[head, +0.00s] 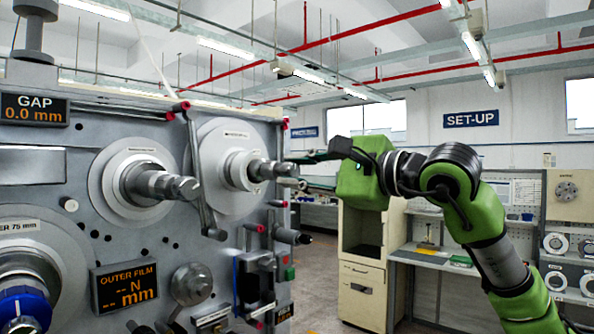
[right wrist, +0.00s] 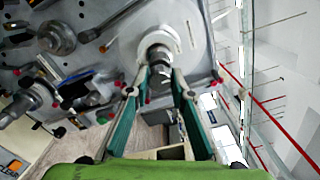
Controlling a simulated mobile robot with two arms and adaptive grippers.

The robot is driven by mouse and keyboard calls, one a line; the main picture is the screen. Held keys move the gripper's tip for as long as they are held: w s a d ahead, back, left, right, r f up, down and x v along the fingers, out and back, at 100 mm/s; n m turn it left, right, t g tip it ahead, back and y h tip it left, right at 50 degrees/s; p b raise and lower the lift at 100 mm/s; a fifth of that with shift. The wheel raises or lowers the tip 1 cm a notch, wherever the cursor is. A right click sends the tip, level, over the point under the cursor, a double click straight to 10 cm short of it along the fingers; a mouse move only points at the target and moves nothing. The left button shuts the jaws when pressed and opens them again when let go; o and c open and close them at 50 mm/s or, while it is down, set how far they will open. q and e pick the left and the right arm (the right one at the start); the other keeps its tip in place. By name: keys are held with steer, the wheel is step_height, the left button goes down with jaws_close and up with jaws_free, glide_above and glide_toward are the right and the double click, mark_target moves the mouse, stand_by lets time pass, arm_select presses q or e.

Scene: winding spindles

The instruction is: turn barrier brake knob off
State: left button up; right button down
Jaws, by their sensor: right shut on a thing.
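The grey metal knob (head: 272,169) sits at the tip of the right-hand spindle, in front of a large pale disc (head: 215,150). I take it for the barrier brake knob; the label on the disc is too small to read. It also shows in the right wrist view (right wrist: 159,54). My right gripper (head: 294,170) comes in from the right, with its fingers at the knob's end. In the right wrist view, the gripper's two green fingers (right wrist: 160,74) stand on either side of the knob, closed on it. My left gripper is not in view.
A second spindle (head: 160,185) stands to the left. A grey lever with a red end (head: 199,180) hangs just left of the disc. Displays for gap (head: 34,110) and outer film (head: 124,281) are on the machine face. A cabinet (head: 362,290) stands behind my arm.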

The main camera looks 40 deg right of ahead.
stand_by(0.4)
steer(key=c, duration=1.8)
jaws_free()
steer(key=shift+s+d, duration=0.15)
steer(key=shift+s, duration=0.6)
steer(key=shift+s+d, duration=0.1)
steer(key=shift+s, duration=0.65)
glide_toward(297, 171)
steer(key=shift+s+a, duration=0.1)
steer(key=shift+s, duration=1.05)
steer(key=shift+w, duration=0.1)
